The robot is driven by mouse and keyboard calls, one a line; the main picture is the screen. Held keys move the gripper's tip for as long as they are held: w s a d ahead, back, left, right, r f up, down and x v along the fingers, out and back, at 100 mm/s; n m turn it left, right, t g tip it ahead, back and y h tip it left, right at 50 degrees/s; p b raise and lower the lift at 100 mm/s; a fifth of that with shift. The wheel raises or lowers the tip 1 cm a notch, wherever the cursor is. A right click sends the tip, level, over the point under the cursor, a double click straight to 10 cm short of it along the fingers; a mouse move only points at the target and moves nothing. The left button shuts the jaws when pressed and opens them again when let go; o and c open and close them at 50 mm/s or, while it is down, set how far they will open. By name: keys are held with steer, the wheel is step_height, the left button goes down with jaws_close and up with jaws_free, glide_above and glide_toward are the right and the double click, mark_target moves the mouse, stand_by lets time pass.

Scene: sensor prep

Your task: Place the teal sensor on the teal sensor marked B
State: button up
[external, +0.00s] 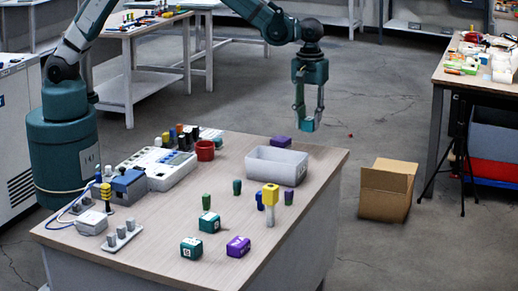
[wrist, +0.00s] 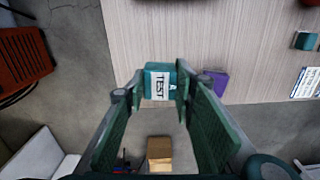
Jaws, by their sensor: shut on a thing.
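My gripper (external: 308,124) is raised above the far right end of the table, shut on a teal sensor (external: 308,121). In the wrist view the held teal sensor (wrist: 161,80) sits between the fingertips, with a white label reading TEST and a smaller mark like A. Two other teal sensors rest on the table: one near the middle (external: 209,222) and one nearer the front (external: 191,248). Their labels are too small to read surely, so I cannot tell which is marked B.
A purple sensor (external: 238,246) stands near the front teal one. A grey bin (external: 276,166), a yellow-topped post (external: 270,195), small green pieces (external: 237,187) and a red mug (external: 205,150) stand on the table. Another purple block (external: 281,142) is behind the bin.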

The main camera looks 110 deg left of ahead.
mark_target(309, 120)
steer(key=shift+r, duration=0.15)
step_height(309, 120, up, 9)
steer(key=shift+f, duration=0.1)
steer(key=shift+w+d+r, duration=0.15)
steer(key=shift+d+r, duration=0.05)
steer(key=shift+d, duration=0.4)
steer(key=w+d+m+p, duration=0.1)
steer(key=d+m, duration=0.5)
steer(key=d, duration=1.8)
steer(key=w+d+m+p, duration=0.15)
steer(key=d+m, duration=0.45)
steer(key=d, duration=1.8)
steer(key=s+d+m+p, duration=0.1)
steer(key=s+d+m, duration=0.3)
steer(key=d, duration=0.7)
steer(key=s+d+m+p, duration=0.1)
steer(key=s+d, duration=0.4)
steer(key=d, duration=0.5)
steer(key=shift+f, duration=2.6)
steer(key=shift+w+a+f, duration=0.1)
